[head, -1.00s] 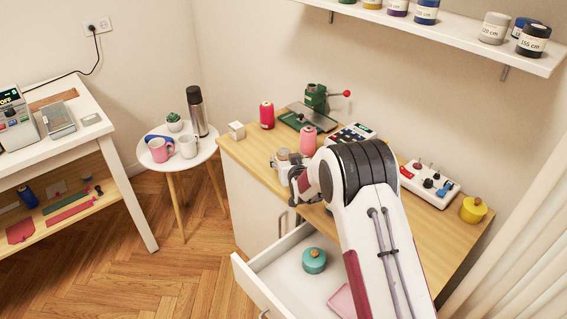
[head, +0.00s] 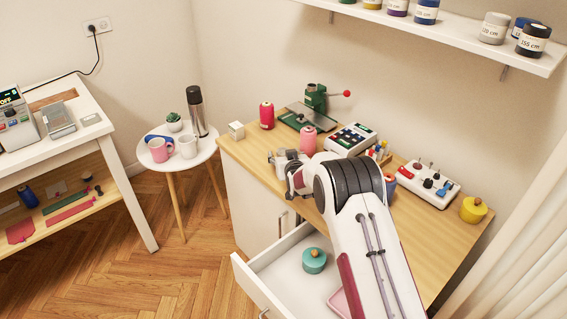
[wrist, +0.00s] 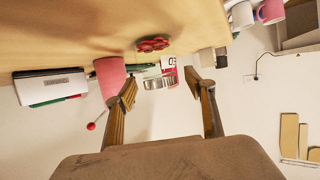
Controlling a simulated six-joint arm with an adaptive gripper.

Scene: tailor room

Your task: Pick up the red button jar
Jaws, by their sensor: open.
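The red button jar looks like a clear glass jar with red buttons (wrist: 153,44) at its base and a silver lid (wrist: 159,83). In the wrist view, which is upside down, it stands on the wooden top, in line with the gap between my fingers. My gripper (wrist: 163,87) is open, one finger to each side of that line, with no visible contact. In the head view my gripper (head: 287,160) is low over the worktop's left front part. It largely hides the jar there.
A pink spool (head: 308,139) stands close behind my gripper and shows beside the left finger in the wrist view (wrist: 108,75). A red spool (head: 267,115) and a green press (head: 314,98) are farther back. The open drawer (head: 250,280) below holds a teal pot (head: 314,261).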

